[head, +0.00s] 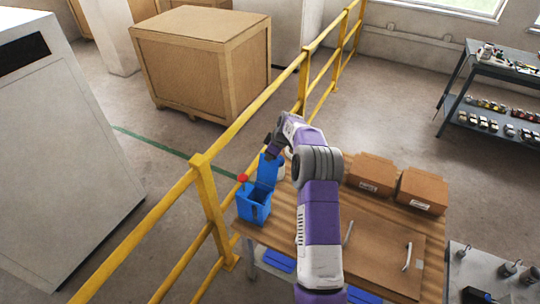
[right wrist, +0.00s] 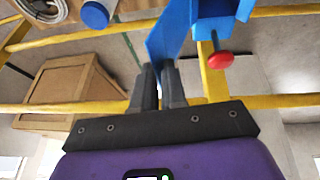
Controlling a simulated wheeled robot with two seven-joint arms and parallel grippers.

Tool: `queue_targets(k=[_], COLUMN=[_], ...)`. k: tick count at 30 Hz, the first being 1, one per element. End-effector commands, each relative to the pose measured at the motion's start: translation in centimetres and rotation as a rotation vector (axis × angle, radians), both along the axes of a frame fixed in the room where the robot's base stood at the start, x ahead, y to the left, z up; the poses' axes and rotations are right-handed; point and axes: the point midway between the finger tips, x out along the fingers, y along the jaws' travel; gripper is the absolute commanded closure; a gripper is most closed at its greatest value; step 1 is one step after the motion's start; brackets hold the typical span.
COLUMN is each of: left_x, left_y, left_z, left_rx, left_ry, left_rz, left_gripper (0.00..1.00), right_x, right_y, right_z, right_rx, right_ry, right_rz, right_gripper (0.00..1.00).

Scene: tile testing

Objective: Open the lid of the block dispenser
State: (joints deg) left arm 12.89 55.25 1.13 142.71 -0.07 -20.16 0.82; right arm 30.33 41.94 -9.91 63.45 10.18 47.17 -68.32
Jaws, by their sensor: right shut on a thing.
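The blue block dispenser (head: 253,207) stands at the left end of the wooden table. Its lid (head: 268,171) stands raised at the back right side of the box, and the dark opening shows from above. A red knob (head: 242,178) sits at its left rear. My right gripper (head: 271,152) is at the lid's upper edge. In the right wrist view, the gripper's fingers (right wrist: 158,88) are shut on the blue lid (right wrist: 169,32), with the red knob (right wrist: 220,60) to the right. The fingertips are partly hidden in the head view. My left gripper is not in view.
A yellow railing (head: 205,190) runs close along the table's left side. Cardboard boxes (head: 422,191) stand at the table's back right. A brown board (head: 380,250) with handles lies on the wooden table (head: 434,262). A large crate (head: 190,60) stands beyond the railing.

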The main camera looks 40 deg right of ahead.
Motion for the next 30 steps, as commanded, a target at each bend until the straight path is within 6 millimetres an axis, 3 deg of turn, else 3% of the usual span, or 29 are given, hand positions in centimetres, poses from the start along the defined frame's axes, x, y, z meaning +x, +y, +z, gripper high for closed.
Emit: queue_targets(k=[3,4,7,17,30], left_x=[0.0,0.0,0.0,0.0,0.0], left_y=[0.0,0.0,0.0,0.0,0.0], left_z=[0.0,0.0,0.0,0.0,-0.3], left_rx=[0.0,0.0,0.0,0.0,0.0], left_ry=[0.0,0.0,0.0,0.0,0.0], left_rz=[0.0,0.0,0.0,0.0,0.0], left_gripper=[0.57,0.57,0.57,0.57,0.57], right_x=[0.2,0.2,0.2,0.0,-2.5], right_y=[-0.2,-0.2,-0.2,-0.1,-0.5], right_z=[0.3,0.3,0.2,0.5,6.4], right_rx=[-0.01,-0.011,-0.009,-0.005,-0.007], right_ry=[-0.011,-0.011,-0.01,-0.005,-0.008], right_rz=[-0.001,0.0,0.0,0.0,0.001], right_gripper=[1.0,0.86,0.71,0.71,0.71])
